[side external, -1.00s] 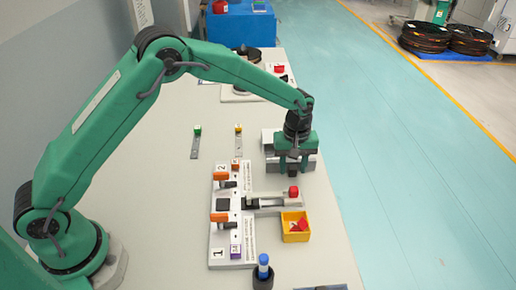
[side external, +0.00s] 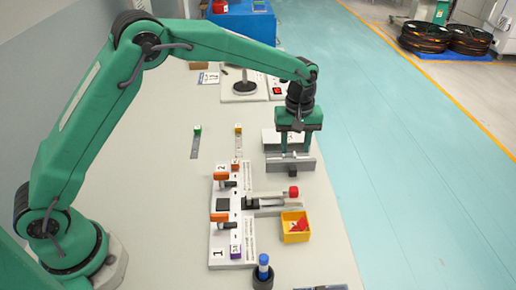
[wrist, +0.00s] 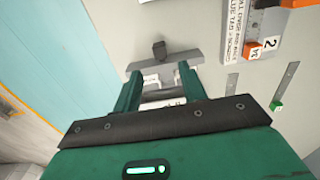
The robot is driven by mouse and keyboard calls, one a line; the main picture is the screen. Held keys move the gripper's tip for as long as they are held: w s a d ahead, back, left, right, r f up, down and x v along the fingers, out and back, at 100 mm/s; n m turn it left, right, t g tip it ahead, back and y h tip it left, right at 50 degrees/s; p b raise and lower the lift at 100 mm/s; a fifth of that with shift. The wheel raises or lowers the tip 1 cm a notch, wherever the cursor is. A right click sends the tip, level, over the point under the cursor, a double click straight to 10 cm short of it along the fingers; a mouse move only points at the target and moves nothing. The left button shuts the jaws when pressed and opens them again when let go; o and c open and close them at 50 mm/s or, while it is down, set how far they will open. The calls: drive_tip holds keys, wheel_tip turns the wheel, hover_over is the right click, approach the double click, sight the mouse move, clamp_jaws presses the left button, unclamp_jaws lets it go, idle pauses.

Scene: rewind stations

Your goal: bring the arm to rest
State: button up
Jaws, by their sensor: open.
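My gripper (side external: 296,151) is in the side view above a grey bar with a dark knob (side external: 305,163), at the right side of the bench. Its two green fingers point down and stand apart, with nothing held between them. In the wrist view my gripper (wrist: 159,80) is open, and the grey bar (wrist: 190,60) with its dark knob lies just beyond the fingertips. A pale surface shows between the fingers. Whether the fingertips touch the bar or the white box (side external: 270,137) behind it cannot be told.
A white station board (side external: 219,240) with orange clips stands left of and nearer than my gripper. The bench left of the board is clear.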

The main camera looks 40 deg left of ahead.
idle(0.3)
drive_tip(key=s+a+r+m+t, duration=0.35)
drive_tip(key=s+a+r, duration=0.65)
drive_tip(key=s+r, duration=0.4)
drive_tip(key=s+a+m+t, duration=0.1)
drive_tip(key=s+a+m, duration=0.1)
drive_tip(key=s, duration=0.6)
drive_tip(key=s+a+r+m+t, duration=0.1)
drive_tip(key=s+a+m, duration=0.2)
drive_tip(key=s, duration=0.6)
drive_tip(key=shift+a, duration=0.5)
